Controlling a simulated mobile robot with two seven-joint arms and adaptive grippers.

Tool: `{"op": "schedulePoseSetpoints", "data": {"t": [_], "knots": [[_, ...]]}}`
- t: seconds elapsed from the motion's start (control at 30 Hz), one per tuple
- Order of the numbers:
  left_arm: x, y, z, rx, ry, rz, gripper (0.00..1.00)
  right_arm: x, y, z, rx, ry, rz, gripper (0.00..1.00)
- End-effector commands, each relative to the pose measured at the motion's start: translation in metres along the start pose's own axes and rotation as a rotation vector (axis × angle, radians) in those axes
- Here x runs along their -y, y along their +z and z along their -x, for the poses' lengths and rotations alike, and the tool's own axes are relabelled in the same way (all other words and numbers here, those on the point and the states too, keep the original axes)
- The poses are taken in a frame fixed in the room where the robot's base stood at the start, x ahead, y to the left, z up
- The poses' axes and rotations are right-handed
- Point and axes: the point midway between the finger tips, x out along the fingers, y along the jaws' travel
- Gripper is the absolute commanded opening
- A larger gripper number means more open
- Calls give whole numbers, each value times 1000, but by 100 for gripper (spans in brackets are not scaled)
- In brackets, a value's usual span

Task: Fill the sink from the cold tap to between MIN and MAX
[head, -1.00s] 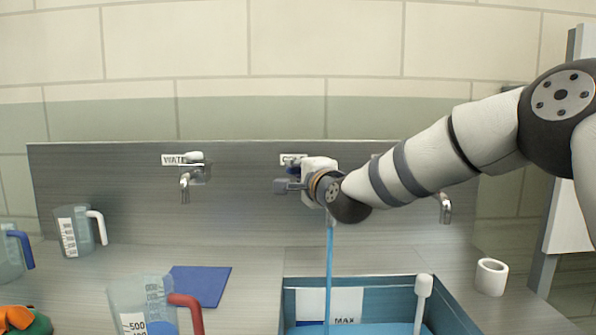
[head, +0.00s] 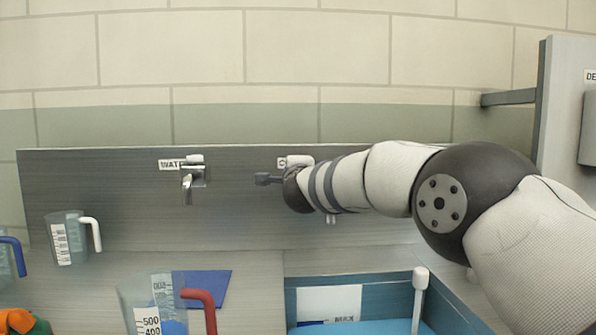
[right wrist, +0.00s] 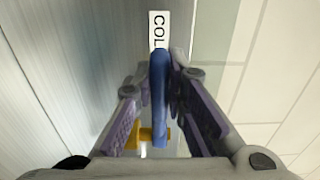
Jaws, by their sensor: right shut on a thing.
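My right gripper (right wrist: 160,84) is shut on the blue lever (right wrist: 160,105) of the cold tap, below a label reading "COL" (right wrist: 159,30). In the head view my right arm hides most of this tap; its spout tip (head: 331,219) shows below the arm, with no stream under it. The blue-walled sink (head: 395,290) stands below and holds blue water (head: 375,328). A white level plate (head: 328,300) is on its back wall, its MAX mark blurred near the water. No MIN mark shows. My left gripper is out of view.
Another tap (head: 190,180) labelled "WATE" is left on the back panel. A red-handled jug (head: 145,295) and a blue mat (head: 205,287) are left of the sink. A white-handled jug (head: 66,238) stands farther left. A white-topped stick (head: 419,290) rises at the sink.

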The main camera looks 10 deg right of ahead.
Motion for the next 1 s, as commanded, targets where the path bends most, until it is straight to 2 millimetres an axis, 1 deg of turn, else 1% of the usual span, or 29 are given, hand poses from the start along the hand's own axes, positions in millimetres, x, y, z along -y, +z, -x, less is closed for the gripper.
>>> {"op": "schedulePoseSetpoints", "data": {"t": [0.27, 0.3, 0.37, 0.4, 0.67, 0.77, 0.87, 1.0], "knots": [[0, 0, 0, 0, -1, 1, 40, 3, 0, 0, -3, -4, -2, 0], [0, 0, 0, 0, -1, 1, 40, 3, 0, 0, -3, -5, -2, 17], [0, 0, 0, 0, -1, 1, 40, 3, -1, 0, -3, -5, -2, 30], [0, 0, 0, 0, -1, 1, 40, 3, -1, 0, -3, -5, -3, 33], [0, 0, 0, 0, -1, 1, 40, 2, -1, 0, -4, -3, -3, 33], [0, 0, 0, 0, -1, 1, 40, 2, -1, 5, -6, -1, -2, 33], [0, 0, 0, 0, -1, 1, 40, 2, -1, 19, -5, 0, -2, 33], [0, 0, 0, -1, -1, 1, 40, 2, -1, 50, -3, -1, -2, 33]]}}
